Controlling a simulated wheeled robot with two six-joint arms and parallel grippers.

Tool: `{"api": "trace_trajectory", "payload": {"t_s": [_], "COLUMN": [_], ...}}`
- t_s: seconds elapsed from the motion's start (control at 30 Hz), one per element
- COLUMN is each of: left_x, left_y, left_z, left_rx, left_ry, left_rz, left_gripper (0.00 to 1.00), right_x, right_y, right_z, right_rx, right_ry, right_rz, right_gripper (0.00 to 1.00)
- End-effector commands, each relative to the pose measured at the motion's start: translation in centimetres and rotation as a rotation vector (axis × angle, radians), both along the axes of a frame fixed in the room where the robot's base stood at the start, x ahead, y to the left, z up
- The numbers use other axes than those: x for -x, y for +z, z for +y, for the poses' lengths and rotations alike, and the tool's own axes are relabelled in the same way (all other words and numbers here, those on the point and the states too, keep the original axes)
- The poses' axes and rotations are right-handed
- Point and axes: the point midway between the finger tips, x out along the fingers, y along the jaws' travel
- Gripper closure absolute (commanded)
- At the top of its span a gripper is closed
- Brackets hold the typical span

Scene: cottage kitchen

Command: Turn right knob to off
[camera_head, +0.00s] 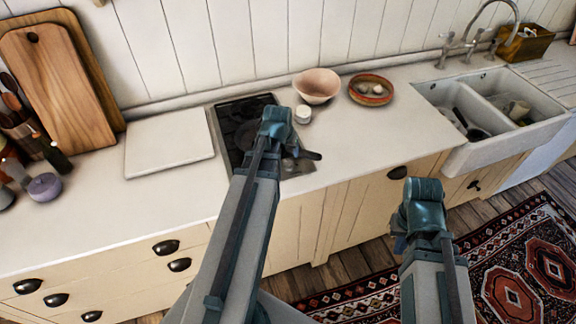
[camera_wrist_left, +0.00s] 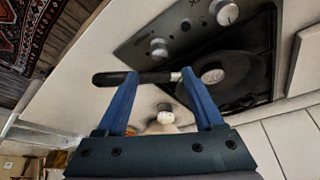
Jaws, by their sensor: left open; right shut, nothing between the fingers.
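The right knob (camera_wrist_left: 159,47) is a round silver knob on the cooktop's grey control panel (camera_wrist_left: 185,35). The left knob (camera_wrist_left: 226,12) is at the top of the left wrist view. My left gripper (camera_wrist_left: 160,72) is open, with the right knob showing just beyond the gap between its fingertips and apart from them. A pan's black handle (camera_wrist_left: 112,79) runs across that gap; I cannot tell its exact depth. In the head view my left gripper (camera_head: 277,122) hides the knobs. My right gripper (camera_head: 402,240) is shut and empty in front of the counter.
The pan (camera_wrist_left: 235,77) sits on the black cooktop (camera_head: 231,110). A small white jar (camera_head: 303,115), a pinkish bowl (camera_head: 317,84) and a patterned bowl (camera_head: 371,88) stand to the right. A white board (camera_head: 168,146) lies left. Counter in front of the board is clear.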

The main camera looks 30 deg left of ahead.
Motion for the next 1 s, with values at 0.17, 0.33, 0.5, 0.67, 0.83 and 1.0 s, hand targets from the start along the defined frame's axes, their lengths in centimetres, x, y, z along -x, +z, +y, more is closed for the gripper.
{"api": "trace_trajectory", "payload": {"t_s": [0.17, 0.33, 0.5, 0.67, 0.83, 1.0], "left_x": [-1.2, -2.1, -3.0, -3.3, -3.4, -3.4], "left_y": [-3.4, -5.7, -7.8, -8.6, -8.5, -8.5], "left_z": [0.4, 0.7, 0.9, 1.0, 1.0, 1.1], "left_rx": [0.000, 0.000, 0.000, 0.000, 0.000, 0.000], "left_ry": [0.000, 0.000, 0.000, 0.000, 0.000, 0.000], "left_rz": [0.000, 0.000, 0.000, 0.000, 0.000, 0.000], "left_gripper": [0.31, 0.31, 0.31, 0.31, 0.31, 0.40], "right_x": [0.0, 0.0, 0.0, 0.0, 0.0, 0.0], "right_y": [-3.4, -5.7, -7.8, -8.6, -8.5, -8.5], "right_z": [0.0, 0.0, 0.0, 0.0, 0.0, 0.0], "right_rx": [0.000, 0.000, 0.000, 0.000, 0.000, 0.000], "right_ry": [0.000, -0.001, -0.002, -0.002, -0.002, -0.002], "right_rz": [0.000, 0.000, 0.000, 0.000, 0.000, 0.000], "right_gripper": [1.00, 1.00, 1.00, 1.00, 1.00, 1.00]}}
